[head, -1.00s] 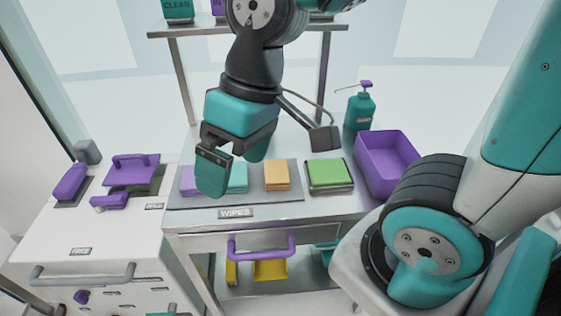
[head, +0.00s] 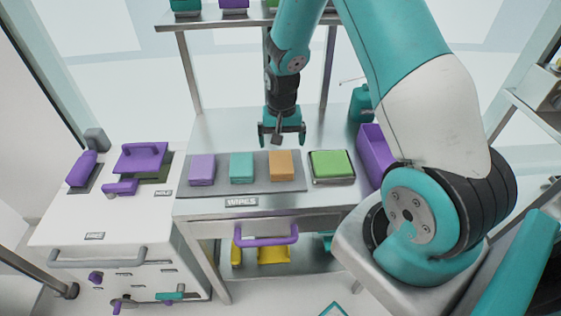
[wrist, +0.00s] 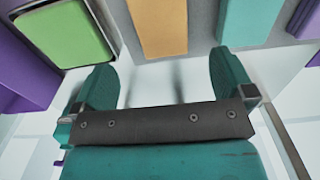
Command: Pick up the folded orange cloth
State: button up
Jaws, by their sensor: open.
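The folded orange cloth (head: 280,166) lies on a grey mat (head: 225,193) on the metal cart, between the teal cloth (head: 241,167) and the green cloth (head: 330,164). In the wrist view the orange cloth (wrist: 158,27) is at the top middle, ahead of the gap between my fingers. My gripper (head: 281,140) is above the cart, just behind the orange cloth, pointing down. Its two teal fingers (wrist: 164,84) are spread apart with nothing between them.
A lilac cloth (head: 202,169) lies at the mat's left end. The green cloth sits in a small dark tray. A purple bin (head: 375,155) and a teal bottle (head: 362,104) stand at right. A shelf (head: 210,23) rises behind. The cart's back surface is clear.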

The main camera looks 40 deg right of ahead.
aim_at(281, 161)
jog(key=shift+a+f+p, duration=0.15)
jog(key=shift+f+p, duration=1.55)
jog(key=shift+f, duration=2.85)
jog(key=shift+c, duration=0.2)
jog(key=c, duration=0.9)
